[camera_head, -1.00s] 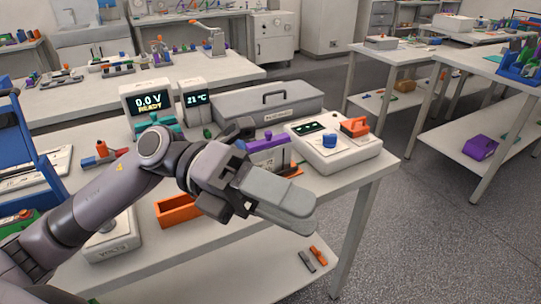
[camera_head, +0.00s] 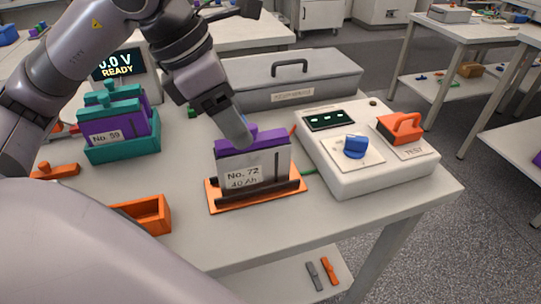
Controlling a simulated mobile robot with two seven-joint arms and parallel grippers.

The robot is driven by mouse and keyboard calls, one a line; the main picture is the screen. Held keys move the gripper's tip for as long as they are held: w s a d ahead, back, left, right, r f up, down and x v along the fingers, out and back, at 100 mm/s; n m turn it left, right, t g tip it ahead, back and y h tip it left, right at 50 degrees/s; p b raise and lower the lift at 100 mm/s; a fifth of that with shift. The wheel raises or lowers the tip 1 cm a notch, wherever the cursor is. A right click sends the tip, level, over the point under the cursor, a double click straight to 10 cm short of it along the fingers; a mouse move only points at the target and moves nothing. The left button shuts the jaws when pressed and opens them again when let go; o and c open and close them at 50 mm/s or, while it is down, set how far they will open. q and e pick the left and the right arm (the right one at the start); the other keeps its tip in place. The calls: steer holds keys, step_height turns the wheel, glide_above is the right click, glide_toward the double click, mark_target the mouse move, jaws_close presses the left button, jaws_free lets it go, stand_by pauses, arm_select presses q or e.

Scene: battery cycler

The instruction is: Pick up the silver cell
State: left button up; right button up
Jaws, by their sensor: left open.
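The silver cell (camera_head: 266,171) has a silver-grey body, a purple top and a label reading "No. 72, 40 Ah". It stands upright in an orange holder (camera_head: 286,197) with a dark front bar, in the middle of the table. My left gripper (camera_head: 238,132) comes down from the upper left with its fingers pointing down at the left part of the purple top. It is open; one finger shows, and the other is hidden. I cannot tell whether that finger touches the cell. My right gripper is not in view.
A white tester (camera_head: 360,180) with a blue knob and an orange handle stands right of the cell. A grey lidded case (camera_head: 330,75) is behind. An empty orange box (camera_head: 152,213) lies front left.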

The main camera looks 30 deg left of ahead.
mark_target(253, 151)
arm_select(q)
steer(key=shift+w+f, duration=0.15)
steer(key=shift+f, duration=0.3)
steer(key=x, duration=0.5)
steer(key=shift+s+d+f, duration=0.2)
steer(key=shift+s+d, duration=0.1)
steer(key=shift+d, duration=0.05)
steer(key=shift+w+d+f, duration=0.1)
steer(key=shift+w+f, duration=0.1)
steer(key=shift+f, duration=0.25)
steer(key=shift+w+r, duration=0.1)
jaws_close()
